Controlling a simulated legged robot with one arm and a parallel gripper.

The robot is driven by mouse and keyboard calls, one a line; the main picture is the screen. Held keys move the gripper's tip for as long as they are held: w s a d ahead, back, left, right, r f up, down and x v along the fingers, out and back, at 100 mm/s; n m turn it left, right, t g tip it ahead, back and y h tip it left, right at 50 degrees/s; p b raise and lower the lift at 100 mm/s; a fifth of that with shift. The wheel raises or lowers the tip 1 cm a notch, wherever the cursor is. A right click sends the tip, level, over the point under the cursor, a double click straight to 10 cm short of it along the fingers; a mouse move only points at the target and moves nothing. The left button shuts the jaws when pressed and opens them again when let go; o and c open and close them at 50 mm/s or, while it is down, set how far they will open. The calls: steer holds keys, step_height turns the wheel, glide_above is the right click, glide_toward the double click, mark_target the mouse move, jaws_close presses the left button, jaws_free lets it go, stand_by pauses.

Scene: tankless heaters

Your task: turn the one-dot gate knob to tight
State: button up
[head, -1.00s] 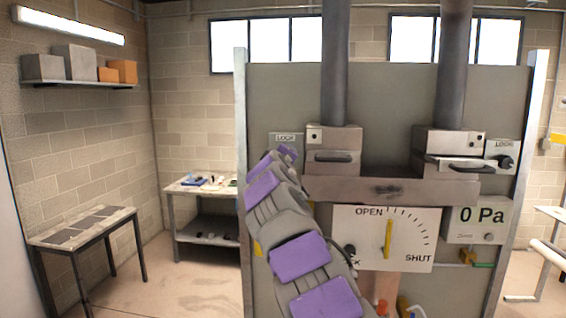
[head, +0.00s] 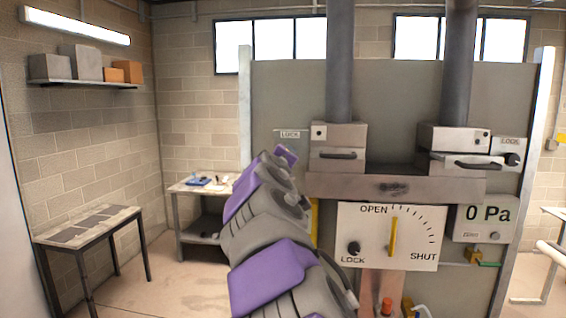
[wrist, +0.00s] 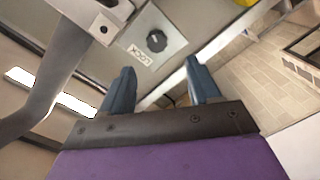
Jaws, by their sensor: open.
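The one-dot gate box (head: 338,147) sits under the left pipe with a single dark dot on its face. It also shows at the upper left of the wrist view (wrist: 90,18). Beside it is a pale plate marked LOCK (head: 291,134); my arm hides its knob in the head view. In the wrist view the round black knob (wrist: 156,41) shows on this plate, with LOCK upside down under it. My gripper (wrist: 162,82) is open and empty, its two blue-grey fingers apart, with the knob beyond and between them. I see no contact.
A right gate box (head: 455,139) has its own LOCK knob (head: 512,159). Below is an OPEN–SHUT dial panel (head: 388,236) with a yellow pointer and another LOCK knob (head: 354,248). A gauge (head: 487,216) reads 0 Pa. Tables stand at left, with clear floor between.

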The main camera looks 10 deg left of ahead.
steer(key=s, duration=0.6)
steer(key=shift+s, duration=0.15)
steer(key=shift+a, duration=0.1)
